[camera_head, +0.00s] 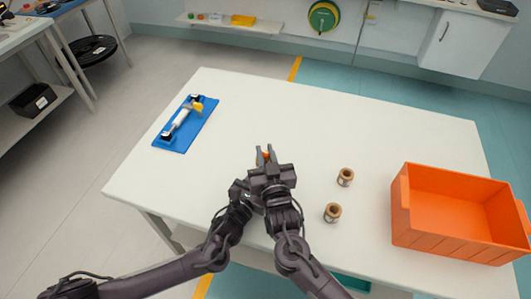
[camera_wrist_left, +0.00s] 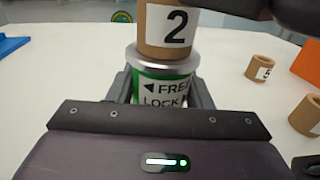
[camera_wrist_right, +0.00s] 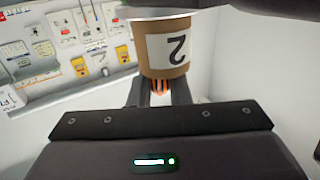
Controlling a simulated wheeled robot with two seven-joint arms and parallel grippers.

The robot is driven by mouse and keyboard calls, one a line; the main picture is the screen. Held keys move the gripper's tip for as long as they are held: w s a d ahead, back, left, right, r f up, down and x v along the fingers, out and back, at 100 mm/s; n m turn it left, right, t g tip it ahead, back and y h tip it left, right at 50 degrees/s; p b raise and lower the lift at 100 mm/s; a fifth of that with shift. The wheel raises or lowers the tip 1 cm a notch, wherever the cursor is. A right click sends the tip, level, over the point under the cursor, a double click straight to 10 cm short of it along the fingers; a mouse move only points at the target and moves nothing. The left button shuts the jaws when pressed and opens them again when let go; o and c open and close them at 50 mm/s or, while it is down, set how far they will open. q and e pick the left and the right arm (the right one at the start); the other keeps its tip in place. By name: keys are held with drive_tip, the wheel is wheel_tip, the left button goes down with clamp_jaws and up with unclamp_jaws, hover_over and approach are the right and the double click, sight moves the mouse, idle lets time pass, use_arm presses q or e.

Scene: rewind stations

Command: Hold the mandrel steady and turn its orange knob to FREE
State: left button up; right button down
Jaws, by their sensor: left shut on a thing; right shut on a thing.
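The mandrel (camera_wrist_left: 165,88) shows in the left wrist view with a silver collar and a white-and-green band printed FREE and LOCK. A brown cardboard core (camera_wrist_left: 168,28) marked 2 sits on it and also shows in the right wrist view (camera_wrist_right: 163,48). My left gripper (camera_wrist_left: 162,98) is shut on the mandrel body below the core. The orange knob (camera_wrist_right: 161,86) shows between the fingers of my right gripper (camera_wrist_right: 160,95), which is shut on it. In the head view my right gripper (camera_head: 266,160) hides most of the mandrel. The knob's exact setting cannot be told.
Two loose cardboard cores (camera_head: 345,177) (camera_head: 333,212) stand on the white table (camera_head: 300,110) to the right. An orange bin (camera_head: 455,240) is beyond them. A blue board (camera_head: 170,144) with a white-and-yellow device lies at the left. The table's far middle is clear.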

drive_tip(key=c, duration=1.4)
unclamp_jaws()
drive_tip(key=s, duration=0.4)
drive_tip(key=s+d, duration=0.1)
drive_tip(key=s, duration=0.3)
drive_tip(key=s+d, duration=0.1)
drive_tip(key=s, duration=0.2)
drive_tip(key=shift+s+d, duration=0.15)
drive_tip(key=shift+s, duration=0.25)
